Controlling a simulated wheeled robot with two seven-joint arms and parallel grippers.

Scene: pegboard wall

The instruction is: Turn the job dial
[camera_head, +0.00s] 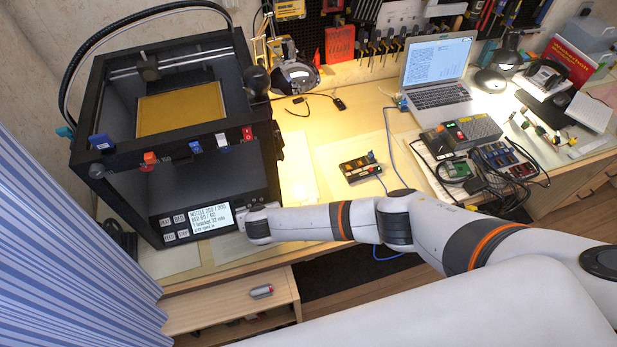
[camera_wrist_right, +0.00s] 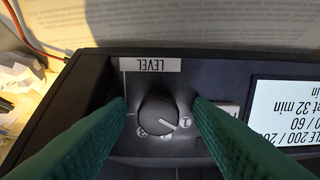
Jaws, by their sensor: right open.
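A dark round dial (camera_wrist_right: 158,112) sits on the printer's front panel in the right wrist view. In the head view my right gripper (camera_head: 250,222) is at the panel's right end and hides the dial. My left gripper is not in view.
The panel's lit screen (camera_head: 211,217) is left of my gripper, with several buttons (camera_head: 174,228) beside it. The black printer (camera_head: 215,150) stands on the desk's left. A small switch box (camera_head: 360,167), laptop (camera_head: 437,75) and cables lie to the right. A striped curtain (camera_head: 60,240) hangs at left.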

